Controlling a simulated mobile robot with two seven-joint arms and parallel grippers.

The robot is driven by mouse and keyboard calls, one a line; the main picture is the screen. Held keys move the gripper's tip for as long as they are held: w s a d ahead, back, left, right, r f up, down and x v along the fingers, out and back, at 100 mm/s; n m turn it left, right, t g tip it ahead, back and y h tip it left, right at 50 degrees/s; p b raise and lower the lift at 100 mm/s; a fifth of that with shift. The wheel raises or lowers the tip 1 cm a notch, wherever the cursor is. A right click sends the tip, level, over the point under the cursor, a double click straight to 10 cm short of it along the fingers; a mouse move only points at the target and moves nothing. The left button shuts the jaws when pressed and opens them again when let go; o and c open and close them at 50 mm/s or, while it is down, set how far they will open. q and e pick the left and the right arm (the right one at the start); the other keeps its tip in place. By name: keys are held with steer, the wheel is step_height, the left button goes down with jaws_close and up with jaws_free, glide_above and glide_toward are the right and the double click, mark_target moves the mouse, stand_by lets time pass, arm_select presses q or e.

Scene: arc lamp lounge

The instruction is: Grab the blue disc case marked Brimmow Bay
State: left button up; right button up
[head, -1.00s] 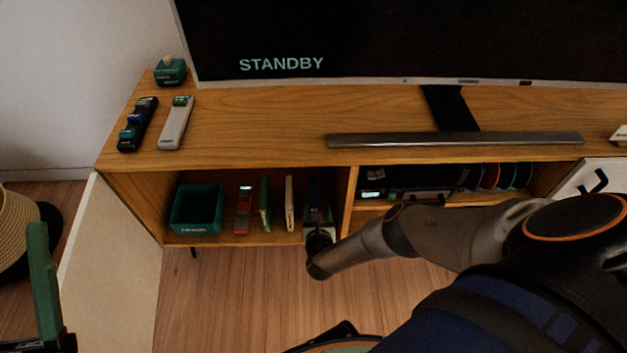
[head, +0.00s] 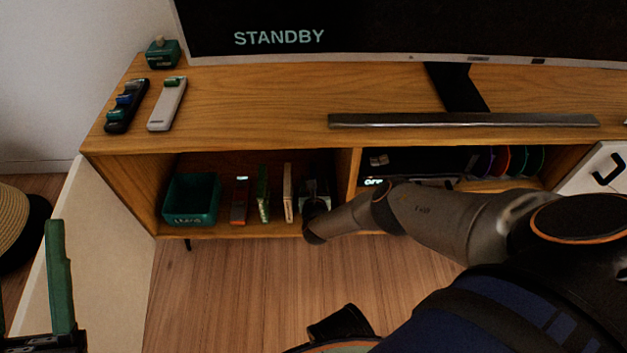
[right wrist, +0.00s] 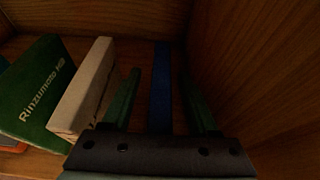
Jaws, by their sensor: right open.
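The blue disc case (right wrist: 161,88) stands upright on edge in the right wrist view, in the right part of the open shelf compartment. Its marking cannot be read from here. My right gripper (right wrist: 160,78) is open, with one green finger on each side of the case and gaps to it. In the head view my right gripper (head: 316,188) reaches into the compartment and hides the case. My left gripper (head: 32,290) is at the lower left edge, partly cut off, with its fingers apart and empty.
A teal bin (head: 190,200) is farther left. The wooden compartment wall (right wrist: 255,75) is close on the right.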

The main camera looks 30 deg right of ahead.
steer(key=shift+c, duration=0.3)
jaws_close()
stand_by(1.0)
